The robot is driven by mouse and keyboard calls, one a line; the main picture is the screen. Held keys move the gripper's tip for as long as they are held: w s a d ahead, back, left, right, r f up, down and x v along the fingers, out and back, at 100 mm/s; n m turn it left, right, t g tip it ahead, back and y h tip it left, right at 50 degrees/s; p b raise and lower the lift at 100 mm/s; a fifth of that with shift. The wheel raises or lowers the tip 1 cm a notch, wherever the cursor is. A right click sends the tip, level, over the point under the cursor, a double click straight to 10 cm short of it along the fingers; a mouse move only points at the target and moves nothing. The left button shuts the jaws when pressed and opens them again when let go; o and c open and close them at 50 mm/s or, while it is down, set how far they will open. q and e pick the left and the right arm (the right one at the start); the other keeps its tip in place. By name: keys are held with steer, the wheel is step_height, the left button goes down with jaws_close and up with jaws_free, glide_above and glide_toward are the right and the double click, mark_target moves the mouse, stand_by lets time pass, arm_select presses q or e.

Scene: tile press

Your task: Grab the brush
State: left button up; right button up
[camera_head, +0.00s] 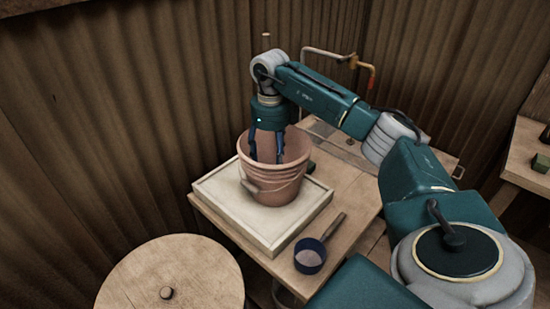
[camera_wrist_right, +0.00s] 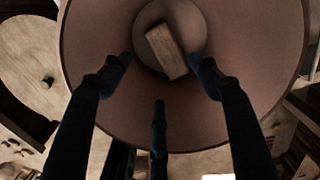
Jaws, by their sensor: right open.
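My right gripper (camera_head: 267,157) points down into a terracotta-coloured bucket (camera_head: 286,181), its dark fingers spread open below the rim. In the right wrist view, a light wooden block (camera_wrist_right: 167,50) lies tilted at the bottom of the bucket. It looks like the brush, but its bristles cannot be made out. The block shows beyond the open fingertips, between the two side fingers, and nothing is held. In the head view the bucket wall hides it. My left gripper is not in view.
The bucket stands on a pale square tray (camera_head: 223,197) on a wooden table (camera_head: 345,190). A dark-rimmed scoop (camera_head: 310,256) lies in front of the tray. A round wooden top (camera_head: 172,275) is at front left. Corrugated walls (camera_head: 110,110) close in behind.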

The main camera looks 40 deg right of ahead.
steer(key=shift+f, duration=0.55)
step_height(320, 180, down, 5)
steer(key=shift+p, duration=0.4)
steer(key=f, duration=0.1)
steer(key=f+p, duration=0.1)
steer(key=f, duration=0.2)
steer(key=shift+s+d+f, duration=0.1)
steer(key=shift+s+d, duration=0.1)
steer(key=shift+s, duration=0.15)
steer(key=shift+f+p, duration=0.3)
steer(key=shift+f, duration=0.3)
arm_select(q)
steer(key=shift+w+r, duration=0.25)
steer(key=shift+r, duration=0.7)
arm_select(e)
steer(key=c, duration=1)
